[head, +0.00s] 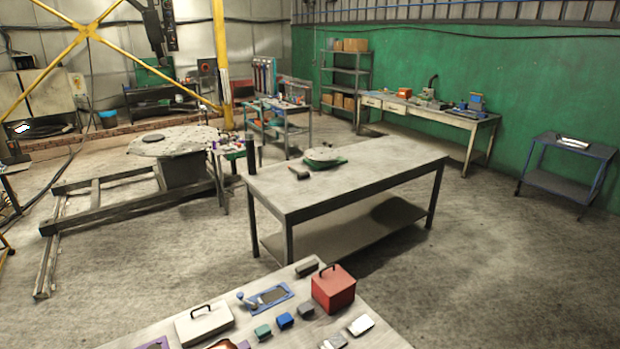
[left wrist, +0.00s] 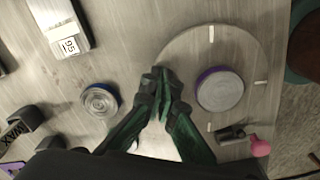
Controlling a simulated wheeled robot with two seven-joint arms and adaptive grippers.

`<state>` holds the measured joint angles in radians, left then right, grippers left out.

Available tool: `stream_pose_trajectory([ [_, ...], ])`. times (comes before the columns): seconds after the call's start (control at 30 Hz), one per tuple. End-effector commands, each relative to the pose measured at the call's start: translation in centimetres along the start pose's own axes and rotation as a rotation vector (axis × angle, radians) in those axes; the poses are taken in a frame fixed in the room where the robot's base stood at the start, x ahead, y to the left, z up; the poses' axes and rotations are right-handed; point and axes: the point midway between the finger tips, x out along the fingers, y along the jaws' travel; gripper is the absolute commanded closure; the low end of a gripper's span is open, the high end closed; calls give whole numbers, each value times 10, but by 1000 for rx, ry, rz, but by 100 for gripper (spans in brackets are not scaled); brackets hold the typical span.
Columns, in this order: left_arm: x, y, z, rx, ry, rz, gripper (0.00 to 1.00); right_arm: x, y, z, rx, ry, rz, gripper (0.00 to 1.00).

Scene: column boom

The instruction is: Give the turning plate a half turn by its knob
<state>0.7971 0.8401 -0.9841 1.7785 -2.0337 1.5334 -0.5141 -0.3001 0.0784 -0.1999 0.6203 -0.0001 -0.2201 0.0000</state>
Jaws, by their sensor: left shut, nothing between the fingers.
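In the left wrist view the turning plate (left wrist: 190,50) is a flat grey disc with white marks near its rim. A round grey can-like piece with a purple edge (left wrist: 219,90) sits on it. A pink knob (left wrist: 259,148) shows at the plate's lower right, beside a small dark piece (left wrist: 231,133). My left gripper (left wrist: 162,78) is shut and empty, its fingertips over or near the plate's left rim, apart from the knob. I cannot tell its height above the surface. I cannot make out the plate or either gripper in the head view.
In the left wrist view a round tin (left wrist: 99,100), a white labelled box (left wrist: 58,22) and dark blocks (left wrist: 22,120) lie left of the plate.

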Motion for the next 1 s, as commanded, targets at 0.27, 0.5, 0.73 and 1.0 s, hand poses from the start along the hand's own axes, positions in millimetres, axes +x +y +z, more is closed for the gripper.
stream_pose_trajectory([
  [0.27, 0, 0, -4, 0, 0, 0, 100, 2, 1, 1, -1, -1, 1, 100],
  [0.5, 1, 0, 0, 1, 0, 0, 100, 5, 2, 1, -1, -1, 2, 100],
  [0.73, 0, 1, 6, 0, 0, 0, 100, 8, 2, 2, -1, -2, 2, 100],
  [1.0, -12, 2, 6, -1, 1, 2, 100, 1, 2, 1, -1, -1, 2, 100],
])
